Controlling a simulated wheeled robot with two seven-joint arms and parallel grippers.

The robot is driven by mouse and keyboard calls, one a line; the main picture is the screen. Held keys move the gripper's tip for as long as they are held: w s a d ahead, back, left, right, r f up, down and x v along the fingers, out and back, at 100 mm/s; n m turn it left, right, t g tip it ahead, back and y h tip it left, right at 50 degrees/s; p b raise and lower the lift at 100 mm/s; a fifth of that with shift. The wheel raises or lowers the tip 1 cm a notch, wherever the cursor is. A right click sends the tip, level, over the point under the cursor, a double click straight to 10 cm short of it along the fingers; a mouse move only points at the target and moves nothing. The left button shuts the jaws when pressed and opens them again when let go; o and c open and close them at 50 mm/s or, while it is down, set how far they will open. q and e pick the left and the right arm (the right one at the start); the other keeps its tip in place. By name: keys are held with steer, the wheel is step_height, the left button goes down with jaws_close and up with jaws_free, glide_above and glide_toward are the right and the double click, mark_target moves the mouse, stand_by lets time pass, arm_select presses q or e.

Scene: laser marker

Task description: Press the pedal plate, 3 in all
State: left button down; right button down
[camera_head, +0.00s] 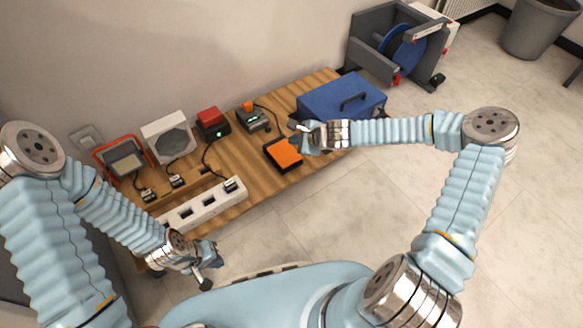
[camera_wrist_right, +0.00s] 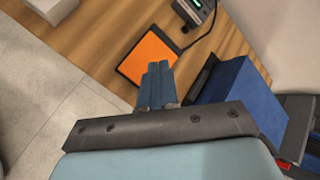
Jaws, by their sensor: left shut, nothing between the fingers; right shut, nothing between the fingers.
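The pedal plate (camera_head: 287,152) is an orange pad in a black frame, lying flat on the wooden bench. It also shows in the right wrist view (camera_wrist_right: 141,59), just ahead of my right gripper's fingers. My right gripper (camera_head: 297,134) is shut and empty, by the plate's right edge in the head view. In the right wrist view its blue fingertips (camera_wrist_right: 157,70) overlap the orange pad's lower edge; I cannot tell whether they touch it. My left gripper (camera_head: 212,268) is shut and empty, low at the left, in front of the bench and well apart from the plate.
A blue toolbox (camera_head: 340,101) stands right of the plate, close to my right gripper. A small device with an orange knob (camera_head: 252,118), a red-topped box (camera_head: 212,123), a grey-white unit (camera_head: 169,137) and a power strip (camera_head: 205,207) are on the bench (camera_head: 251,158).

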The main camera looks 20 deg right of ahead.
steer(key=shift+f, duration=0.1)
steer(key=b, duration=0.7)
glide_above(291, 162)
steer(key=s+d, duration=0.1)
steer(key=s, duration=0.1)
steer(key=f, duration=0.7)
steer(key=shift+w+f, duration=0.2)
steer(key=shift+f, duration=0.65)
steer(key=shift+f, duration=0.1)
stand_by(0.3)
steer(key=shift+f+b, duration=0.3)
steer(key=shift+b, duration=0.1)
steer(key=shift+f+b, duration=0.6)
steer(key=shift+f, duration=0.3)
stand_by(0.9)
stand_by(0.5)
steer(key=shift+r+p, duration=1.15)
steer(key=shift+r, duration=0.2)
steer(key=shift+r, duration=0.1)
